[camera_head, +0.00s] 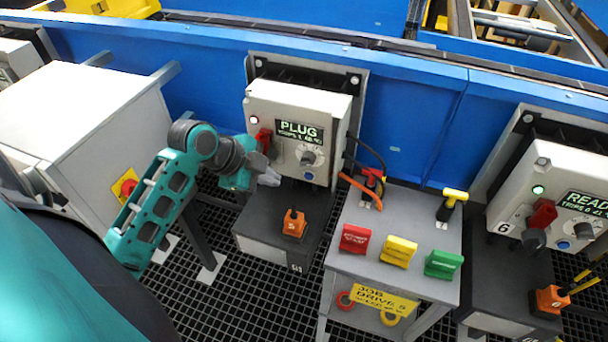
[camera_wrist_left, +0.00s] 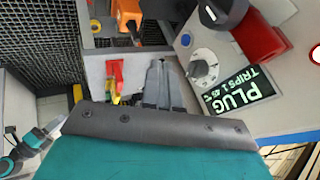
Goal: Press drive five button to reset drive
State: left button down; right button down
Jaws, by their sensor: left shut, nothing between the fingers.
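The drive five box (camera_head: 262,100) is light grey, with a display (camera_head: 299,131) reading PLUG and a small trips line. A grey dial (camera_head: 308,158) and a small blue button (camera_head: 308,176) sit below the display. The blue button (camera_wrist_left: 186,40) and the display (camera_wrist_left: 243,90) also show in the left wrist view. My left gripper (camera_head: 270,178) is shut and empty, in front of the box's lower left part, left of the blue button. In the left wrist view its closed fingertips (camera_wrist_left: 157,64) point beside the box face, apart from the button.
An orange plug (camera_head: 293,223) marked 5 stands on the dark base below. A grey stand (camera_head: 350,262) holds red, yellow and green blocks and a job card naming drive 5. Drive six box (camera_head: 515,185) is at right. A teal arm part, probably mine, shows in the wrist view.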

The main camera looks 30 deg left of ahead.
aim_at(309, 177)
pick_arm(q)
jog(key=shift+f, duration=0.15)
jog(key=w+d+f, duration=0.1)
jog(key=w+f, duration=0.6)
jog(key=w, duration=0.2)
jog(key=shift+w+d+f, duration=0.2)
jog(key=shift+d+f, duration=0.15)
jog(key=shift+f, duration=0.05)
jog(key=shift+b, duration=0.3)
